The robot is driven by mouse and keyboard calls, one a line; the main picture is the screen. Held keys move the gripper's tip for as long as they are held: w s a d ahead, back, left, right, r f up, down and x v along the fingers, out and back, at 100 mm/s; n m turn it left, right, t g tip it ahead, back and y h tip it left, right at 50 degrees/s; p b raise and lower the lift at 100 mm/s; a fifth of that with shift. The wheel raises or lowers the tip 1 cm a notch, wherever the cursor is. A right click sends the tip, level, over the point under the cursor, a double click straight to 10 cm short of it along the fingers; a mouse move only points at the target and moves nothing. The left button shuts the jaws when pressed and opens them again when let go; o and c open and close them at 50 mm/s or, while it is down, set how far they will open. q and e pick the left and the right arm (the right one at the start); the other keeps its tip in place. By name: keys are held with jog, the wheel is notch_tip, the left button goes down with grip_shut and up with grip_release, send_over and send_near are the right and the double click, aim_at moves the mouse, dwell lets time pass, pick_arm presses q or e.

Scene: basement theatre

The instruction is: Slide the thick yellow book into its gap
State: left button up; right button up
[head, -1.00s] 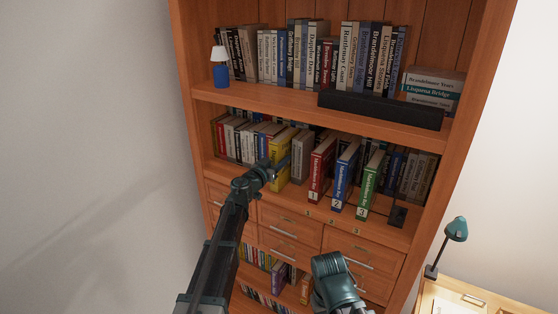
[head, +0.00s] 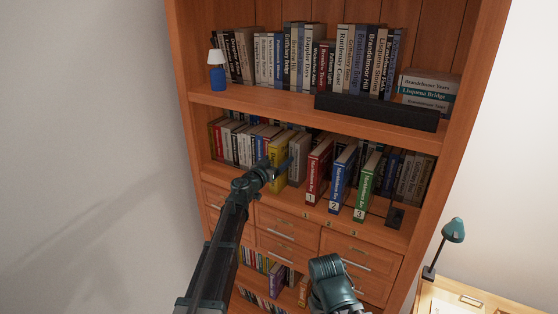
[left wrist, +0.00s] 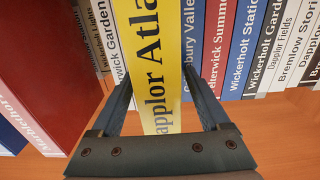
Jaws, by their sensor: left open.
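The thick yellow book (head: 277,152) stands upright in the row on the middle shelf. Its spine, lettered "Dapplor Atlas", also shows in the left wrist view (left wrist: 154,70). There its lower end reaches nearer to me than the neighbouring spines. My left gripper (head: 284,166) is open in front of the book. In the left wrist view its two fingers (left wrist: 160,90) lie on either side of the spine, with a visible space at the lower part. I cannot tell whether a fingertip touches it.
Red (head: 318,170), blue (head: 342,178) and green (head: 367,185) numbered volumes stand forward to the right of the yellow book. Grey books (head: 298,158) stand between. A dark bar (head: 376,111) lies on the shelf above. Drawers (head: 290,228) are below.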

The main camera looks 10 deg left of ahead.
pick_arm(q)
jog(key=v, duration=1.4)
jog(key=shift+w, duration=0.1)
jog(key=shift+c, duration=0.2)
